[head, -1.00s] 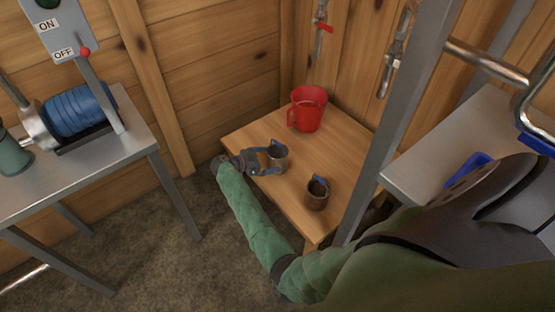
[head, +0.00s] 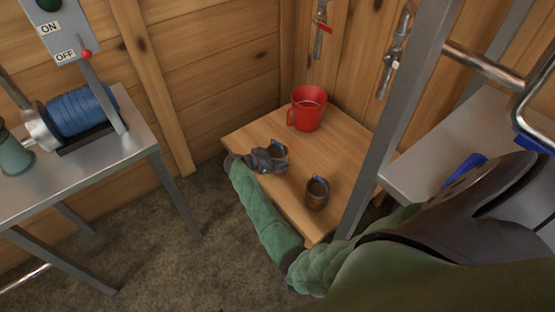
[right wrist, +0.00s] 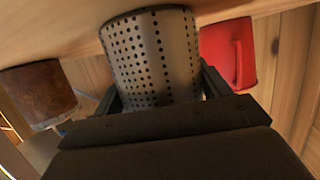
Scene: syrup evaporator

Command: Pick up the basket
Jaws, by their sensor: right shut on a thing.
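The basket is a small perforated metal cylinder (right wrist: 152,55), upright between my right gripper's fingers in the right wrist view. In the head view the basket (head: 280,152) is on the wooden table (head: 248,138), partly hidden by the gripper. My right gripper (head: 272,157) is shut on it, with its fingers (right wrist: 158,90) on either side of the cylinder. I cannot tell any gap between basket and table. My left gripper is not in view.
A brown rusty cup with a blue clip (head: 317,194) stands near the table's front edge. A red pitcher (head: 308,108) stands at the back. A metal post (head: 395,120) rises at the table's right. A steel bench with a blue spool (head: 82,112) is at the left.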

